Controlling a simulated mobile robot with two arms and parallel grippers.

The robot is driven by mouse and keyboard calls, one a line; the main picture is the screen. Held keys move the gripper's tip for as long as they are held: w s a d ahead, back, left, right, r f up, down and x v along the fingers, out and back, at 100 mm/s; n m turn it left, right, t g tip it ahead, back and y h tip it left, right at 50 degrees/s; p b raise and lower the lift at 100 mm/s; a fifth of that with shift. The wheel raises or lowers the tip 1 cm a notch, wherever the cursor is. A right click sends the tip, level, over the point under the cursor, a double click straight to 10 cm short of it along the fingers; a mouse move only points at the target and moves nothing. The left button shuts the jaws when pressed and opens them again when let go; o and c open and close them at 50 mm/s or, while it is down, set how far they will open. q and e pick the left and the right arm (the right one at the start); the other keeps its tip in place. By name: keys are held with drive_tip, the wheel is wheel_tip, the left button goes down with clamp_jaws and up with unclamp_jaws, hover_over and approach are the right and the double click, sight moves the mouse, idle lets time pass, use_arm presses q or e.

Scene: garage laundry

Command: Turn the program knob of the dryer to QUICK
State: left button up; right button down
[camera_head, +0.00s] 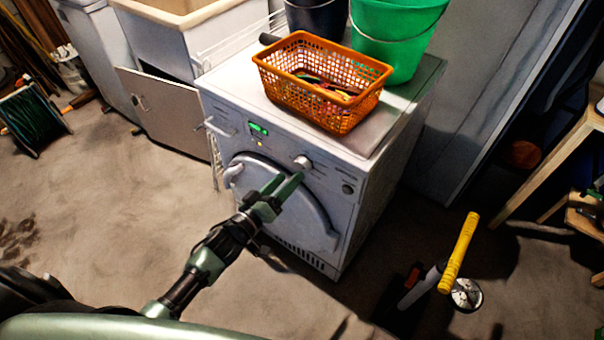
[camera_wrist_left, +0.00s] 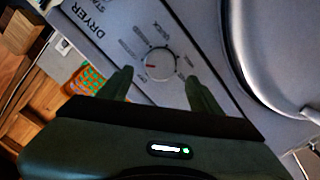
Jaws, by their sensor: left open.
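The white dryer (camera_head: 290,150) stands in the middle of the head view, its front facing me. Its program knob (camera_head: 302,162) is a round pale dial on the upper front panel. In the left wrist view the knob (camera_wrist_left: 160,63) shows a red mark on its left side, with small printed labels around it; one at the upper side appears to read QUICK. The mark does not point at that label. My left gripper (camera_head: 287,183) is open and empty just in front of the panel. In the wrist view its fingers lie on either side below the knob, apparently not touching it.
An orange basket (camera_head: 310,90) and a green bucket (camera_head: 395,45) stand on the dryer top beside a dark bucket (camera_head: 318,16). The round door (camera_head: 310,218) lies below the knob. A yellow-handled object (camera_head: 459,252) stands at right. The floor at left is mostly clear.

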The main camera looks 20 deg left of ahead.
sight(299, 167)
use_arm(q)
drive_tip(key=x, duration=0.3)
drive_tip(key=shift+w+d, duration=0.25)
drive_tip(key=shift+w, duration=0.45)
drive_tip(key=c, duration=1.3)
drive_tip(key=shift+c, duration=0.2)
use_arm(e)
drive_tip(key=shift+s+a, duration=0.15)
drive_tip(key=shift+s, duration=0.15)
